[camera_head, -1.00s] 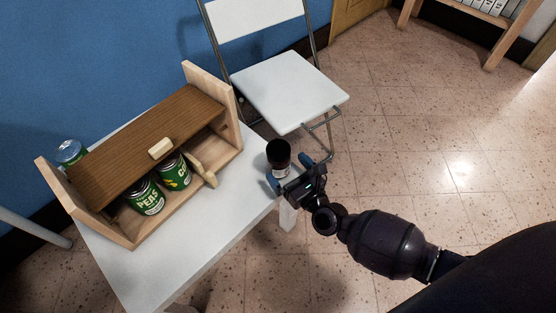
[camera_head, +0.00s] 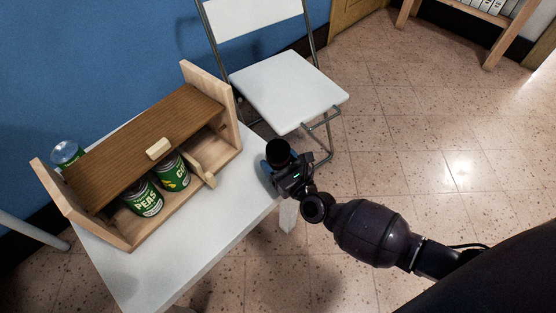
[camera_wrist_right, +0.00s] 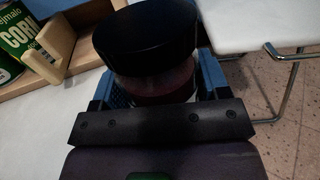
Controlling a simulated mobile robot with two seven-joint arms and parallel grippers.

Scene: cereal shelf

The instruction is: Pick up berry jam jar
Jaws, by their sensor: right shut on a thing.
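The jam jar (camera_head: 278,152) has a black lid and stands at the right corner of the white table, upright or nearly so. In the right wrist view the jar (camera_wrist_right: 150,50) shows its wide black lid and dark red contents below. My right gripper (camera_head: 283,172) comes in from the right and is shut on the jar, with its blue finger pads on both sides in the right wrist view (camera_wrist_right: 152,95). The jar's lower part is hidden by the gripper, so I cannot tell whether it touches the table. My left gripper is not in view.
The wooden shelf box (camera_head: 150,150) stands on the white table (camera_head: 215,225) left of the jar, holding a peas can (camera_head: 145,198) and a corn can (camera_head: 173,172). A white folding chair (camera_head: 285,90) stands behind the table.

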